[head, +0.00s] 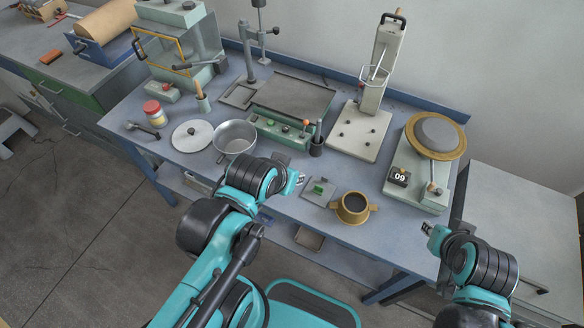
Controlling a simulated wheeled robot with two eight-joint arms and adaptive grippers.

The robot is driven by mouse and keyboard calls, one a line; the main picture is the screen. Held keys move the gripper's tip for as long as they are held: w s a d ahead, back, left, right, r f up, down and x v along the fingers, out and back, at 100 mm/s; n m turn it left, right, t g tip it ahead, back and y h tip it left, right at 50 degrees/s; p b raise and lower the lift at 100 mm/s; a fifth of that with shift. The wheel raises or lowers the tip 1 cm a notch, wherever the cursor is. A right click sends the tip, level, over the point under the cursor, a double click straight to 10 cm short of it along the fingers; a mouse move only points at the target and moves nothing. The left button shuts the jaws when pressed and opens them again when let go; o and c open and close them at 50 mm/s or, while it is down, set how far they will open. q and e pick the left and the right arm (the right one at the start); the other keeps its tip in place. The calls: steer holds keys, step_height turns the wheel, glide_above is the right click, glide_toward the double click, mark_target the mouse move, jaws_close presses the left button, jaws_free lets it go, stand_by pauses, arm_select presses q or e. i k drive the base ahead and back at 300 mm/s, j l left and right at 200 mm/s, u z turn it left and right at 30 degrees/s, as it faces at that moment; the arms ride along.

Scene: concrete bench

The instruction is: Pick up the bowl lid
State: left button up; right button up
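The bowl lid (181,143) is a pale grey disc with a dark knob. It lies flat on the bench at the left front. A silver metal bowl (234,146) stands just right of it, open at the top. My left gripper (302,178) is over the front of the bench, to the right of the bowl and well away from the lid. My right gripper (428,228) is by the bench's front right edge, far from the lid. Both grippers are too small in view to tell whether their fingers are open.
A jar (154,114) and a dark tool (140,128) lie close left of the lid. A brass pot (353,208) and a small plate with a green piece (320,190) are near my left gripper. Taller apparatus (368,100) stands along the back.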

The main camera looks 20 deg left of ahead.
mark_target(193, 136)
steer(key=u, duration=1.8)
steer(key=i+j+z, duration=1)
steer(key=j+z, duration=0.2)
